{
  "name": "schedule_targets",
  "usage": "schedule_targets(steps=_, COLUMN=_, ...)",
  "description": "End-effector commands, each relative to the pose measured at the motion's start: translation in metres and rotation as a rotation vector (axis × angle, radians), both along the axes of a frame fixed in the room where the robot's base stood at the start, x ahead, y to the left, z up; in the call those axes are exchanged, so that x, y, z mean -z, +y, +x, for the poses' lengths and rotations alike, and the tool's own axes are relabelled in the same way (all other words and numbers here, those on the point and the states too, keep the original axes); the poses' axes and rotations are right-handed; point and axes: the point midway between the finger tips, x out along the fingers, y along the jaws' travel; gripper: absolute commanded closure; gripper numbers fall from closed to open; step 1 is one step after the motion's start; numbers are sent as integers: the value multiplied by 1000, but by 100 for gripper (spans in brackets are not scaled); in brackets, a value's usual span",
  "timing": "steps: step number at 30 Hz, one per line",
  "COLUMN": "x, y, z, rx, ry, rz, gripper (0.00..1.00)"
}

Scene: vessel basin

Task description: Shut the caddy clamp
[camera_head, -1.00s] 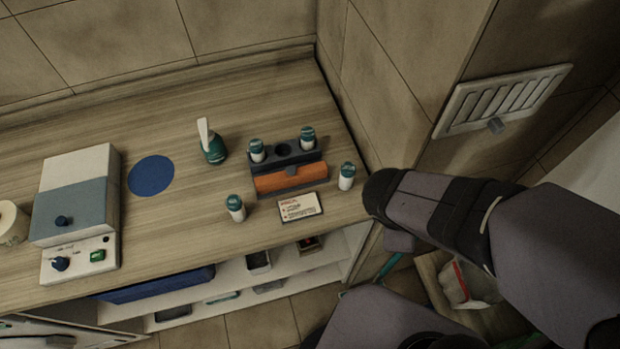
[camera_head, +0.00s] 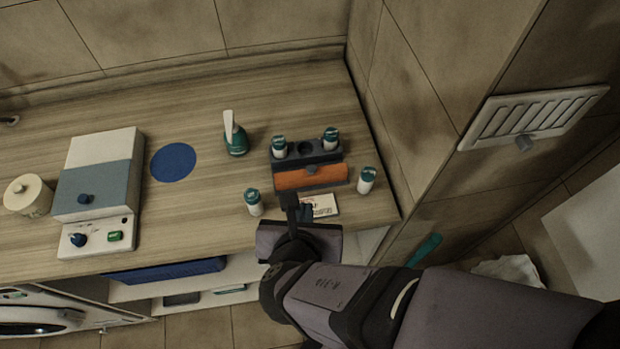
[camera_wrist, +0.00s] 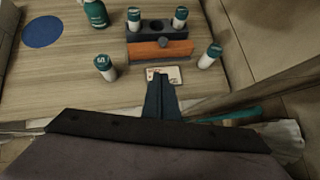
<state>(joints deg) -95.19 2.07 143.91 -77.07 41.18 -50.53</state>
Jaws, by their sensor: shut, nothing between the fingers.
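The caddy (camera_head: 305,149) is a dark block near the right end of the counter, with two teal-capped vials in it and an empty hole between them. Its orange clamp bar (camera_head: 311,177) lies along the front side, with a small dark tab at its middle. The bar also shows in the wrist view (camera_wrist: 160,50). My gripper (camera_head: 291,199) is shut and empty, in front of the caddy and apart from the bar. In the wrist view its fingers (camera_wrist: 161,82) point toward the bar and overlap the label card.
Loose vials stand at the left (camera_head: 253,202) and right (camera_head: 366,180) of the caddy. A label card (camera_head: 324,206) lies in front. A green bottle (camera_head: 235,137), blue disc (camera_head: 173,162) and lidded machine (camera_head: 97,185) are further left. A wall (camera_head: 400,110) rises at the right.

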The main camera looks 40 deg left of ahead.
Motion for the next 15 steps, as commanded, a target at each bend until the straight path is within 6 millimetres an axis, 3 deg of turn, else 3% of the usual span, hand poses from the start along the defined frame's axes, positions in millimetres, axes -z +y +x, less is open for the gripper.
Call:
schedule_targets(steps=7, x=16, y=6, z=14, rx=5, ry=1, rz=-3, gripper=100)
schedule_targets(steps=15, x=49, y=22, z=42, rx=8, ry=2, rz=-3, gripper=100)
